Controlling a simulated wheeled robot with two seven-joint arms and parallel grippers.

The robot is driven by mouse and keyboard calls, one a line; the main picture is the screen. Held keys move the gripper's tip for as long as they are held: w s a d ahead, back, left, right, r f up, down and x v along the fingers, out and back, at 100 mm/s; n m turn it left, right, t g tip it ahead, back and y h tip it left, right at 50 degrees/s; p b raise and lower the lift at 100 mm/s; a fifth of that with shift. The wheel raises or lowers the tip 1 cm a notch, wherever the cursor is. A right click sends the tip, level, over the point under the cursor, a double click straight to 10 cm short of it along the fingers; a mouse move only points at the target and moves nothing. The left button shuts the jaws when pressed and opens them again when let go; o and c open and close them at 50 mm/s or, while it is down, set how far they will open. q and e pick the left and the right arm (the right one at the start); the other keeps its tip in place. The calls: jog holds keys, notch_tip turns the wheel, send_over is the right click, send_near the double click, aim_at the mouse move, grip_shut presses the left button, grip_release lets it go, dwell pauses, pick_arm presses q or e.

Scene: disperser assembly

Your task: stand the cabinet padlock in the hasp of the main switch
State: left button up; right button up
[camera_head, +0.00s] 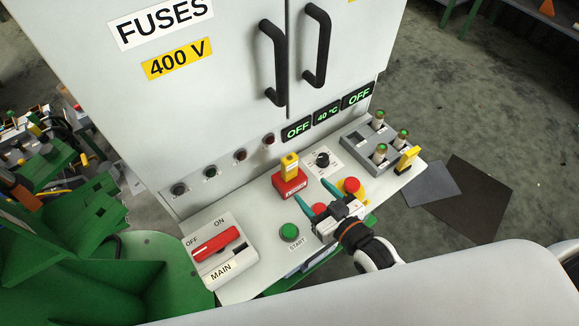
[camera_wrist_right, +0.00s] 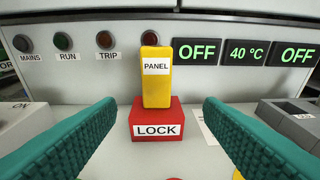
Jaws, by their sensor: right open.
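A red block labelled LOCK (camera_head: 290,186) stands on the grey console, with an upright yellow piece labelled PANEL (camera_head: 290,163) on top. In the right wrist view the red block (camera_wrist_right: 157,125) and yellow piece (camera_wrist_right: 157,80) are centred beyond the fingers. I cannot tell which of them is the padlock. My right gripper (camera_head: 311,189) is open, its teal fingers apart and pointing at the red block, with nothing between them. The main switch (camera_head: 215,241) has a red handle on a white plate marked OFF, ON and MAIN. I cannot make out its hasp. My left gripper is not in view.
A green START button (camera_head: 289,231) lies between switch and gripper. A small black knob (camera_head: 322,159), a red button on yellow (camera_head: 351,187) and a grey rack (camera_head: 382,145) with green-topped pieces stand to the right. The cabinet front (camera_head: 220,110) rises behind.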

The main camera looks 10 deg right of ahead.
aim_at(292, 163)
jog(key=w+a, duration=0.1)
jog(key=w, duration=0.1)
jog(key=w+a+r+t+y, duration=0.1)
jog(key=w, duration=0.2)
jog(key=w+a+r+t+p, duration=0.1)
jog(key=w, duration=0.1)
jog(key=shift+w+a+r, duration=0.15)
jog(key=x, duration=0.4)
jog(key=shift+w, duration=0.1)
jog(key=c, duration=1.1)
jog(key=shift+c, duration=0.2)
